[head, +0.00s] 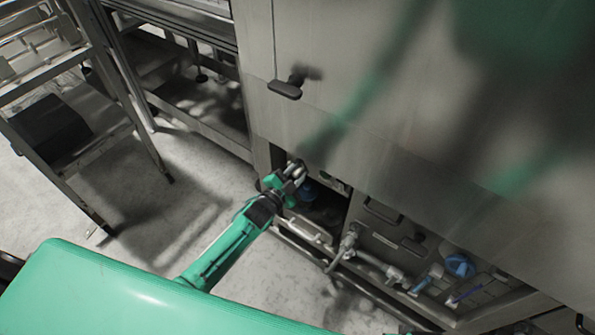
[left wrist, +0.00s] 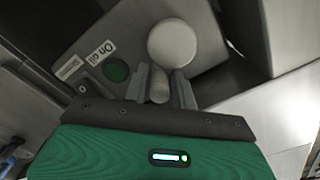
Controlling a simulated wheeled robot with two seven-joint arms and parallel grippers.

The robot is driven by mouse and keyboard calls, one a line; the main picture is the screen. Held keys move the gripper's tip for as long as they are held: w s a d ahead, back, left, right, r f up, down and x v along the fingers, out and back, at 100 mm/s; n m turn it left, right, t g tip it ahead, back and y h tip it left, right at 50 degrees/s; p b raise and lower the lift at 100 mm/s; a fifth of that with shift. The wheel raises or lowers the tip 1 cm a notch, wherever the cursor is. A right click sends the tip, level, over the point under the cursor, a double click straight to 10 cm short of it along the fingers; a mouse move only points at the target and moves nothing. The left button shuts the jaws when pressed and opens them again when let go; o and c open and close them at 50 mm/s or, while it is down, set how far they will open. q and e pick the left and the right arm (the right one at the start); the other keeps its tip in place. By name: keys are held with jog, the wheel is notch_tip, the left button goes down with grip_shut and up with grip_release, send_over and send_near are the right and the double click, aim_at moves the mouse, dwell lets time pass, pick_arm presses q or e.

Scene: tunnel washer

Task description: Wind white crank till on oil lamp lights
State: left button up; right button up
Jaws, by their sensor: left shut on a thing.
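In the left wrist view, the white crank shows as a round white disc (left wrist: 172,43) with a short pale handle (left wrist: 159,84). My left gripper (left wrist: 161,88) has a finger on each side of that handle and is shut on it. The on oil lamp (left wrist: 116,70) is a round, dark green lens to the left of the crank, under an "On oil" label (left wrist: 101,52); it looks unlit. In the head view, my left gripper (head: 291,174) reaches into the low opening of the steel machine, and the crank is hard to make out there. My right gripper is not in view.
A steel machine wall (head: 370,110) with a dark handle (head: 286,87) rises above my left gripper. Pipes and a blue valve (head: 460,266) lie low to its right. A metal step stand (head: 95,140) is at the left. Floor (head: 185,190) between is clear.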

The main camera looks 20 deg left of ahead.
pick_arm(q)
jog(key=shift+s+d+f, duration=0.2)
jog(key=shift+d+f, duration=0.05)
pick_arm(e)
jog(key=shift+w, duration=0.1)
pick_arm(q)
jog(key=o, duration=0.7)
jog(key=shift+o, duration=0.6)
jog(key=shift+w+r, duration=0.1)
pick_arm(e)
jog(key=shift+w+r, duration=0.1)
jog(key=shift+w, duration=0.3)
pick_arm(q)
jog(key=shift+a, duration=0.15)
jog(key=shift+s+a, duration=0.1)
jog(key=shift+s, duration=0.1)
jog(key=v, duration=1.3)
jog(key=shift+s, duration=0.2)
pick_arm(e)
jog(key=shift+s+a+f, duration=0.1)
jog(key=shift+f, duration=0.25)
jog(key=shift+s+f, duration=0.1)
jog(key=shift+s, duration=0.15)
